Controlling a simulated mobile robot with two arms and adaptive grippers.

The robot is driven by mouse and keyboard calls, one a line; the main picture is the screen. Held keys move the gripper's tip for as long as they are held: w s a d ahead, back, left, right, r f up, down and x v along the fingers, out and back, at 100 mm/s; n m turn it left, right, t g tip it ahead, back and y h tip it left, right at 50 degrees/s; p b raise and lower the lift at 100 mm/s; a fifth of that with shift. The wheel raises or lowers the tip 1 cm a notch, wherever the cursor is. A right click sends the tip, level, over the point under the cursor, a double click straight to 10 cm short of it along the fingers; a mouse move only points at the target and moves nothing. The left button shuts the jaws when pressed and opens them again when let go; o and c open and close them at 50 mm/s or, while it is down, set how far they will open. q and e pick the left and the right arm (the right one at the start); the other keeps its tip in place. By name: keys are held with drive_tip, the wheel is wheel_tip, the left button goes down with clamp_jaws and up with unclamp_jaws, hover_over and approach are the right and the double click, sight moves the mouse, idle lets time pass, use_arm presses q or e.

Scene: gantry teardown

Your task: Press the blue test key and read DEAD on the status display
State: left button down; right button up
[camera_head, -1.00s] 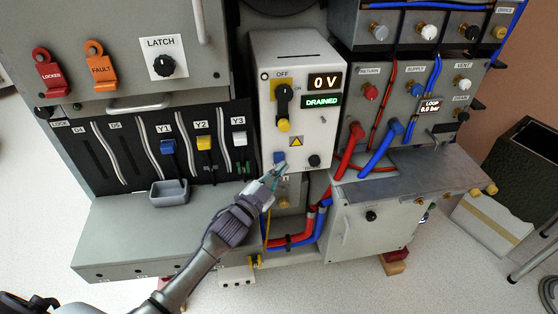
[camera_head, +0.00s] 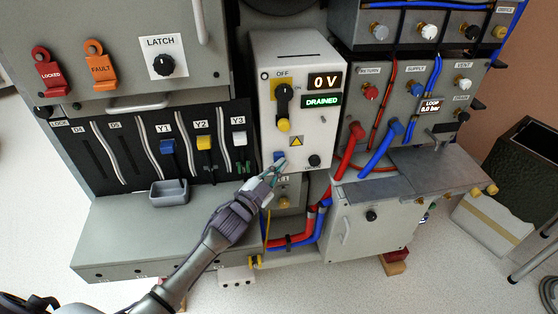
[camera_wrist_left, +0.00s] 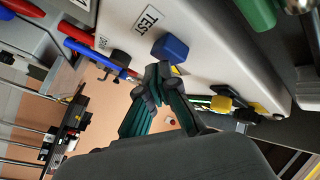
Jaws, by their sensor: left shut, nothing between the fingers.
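The blue test key (camera_head: 279,156) is low on the left of the white power box (camera_head: 262,128). In the left wrist view the key (camera_wrist_left: 171,48) stands next to a TEST label (camera_wrist_left: 149,19). My left gripper (camera_head: 278,168) is shut and empty, with its fingertips just below the key. In the left wrist view its fingertips (camera_wrist_left: 158,72) are close under the key; I cannot tell whether they touch it. The status display (camera_head: 321,101) reads DRAINED in green, and the display above it (camera_head: 325,81) reads 0 V. My right gripper is not in view.
Red and blue hoses (camera_head: 373,155) run at the right. A grey ledge (camera_head: 140,235) lies below, with a small grey tray (camera_head: 169,193).

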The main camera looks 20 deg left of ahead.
use_arm(q)
drive_tip(key=shift+w+a, duration=0.1)
drive_tip(key=shift+w, duration=0.05)
idle(0.3)
drive_tip(key=shift+s+d+p, duration=0.4)
drive_tip(key=shift+s, duration=0.4)
drive_tip(key=s+d+p, duration=0.2)
drive_tip(key=s+d, duration=0.1)
drive_tip(key=s, duration=0.2)
drive_tip(key=shift+s, duration=0.15)
idle(0.3)
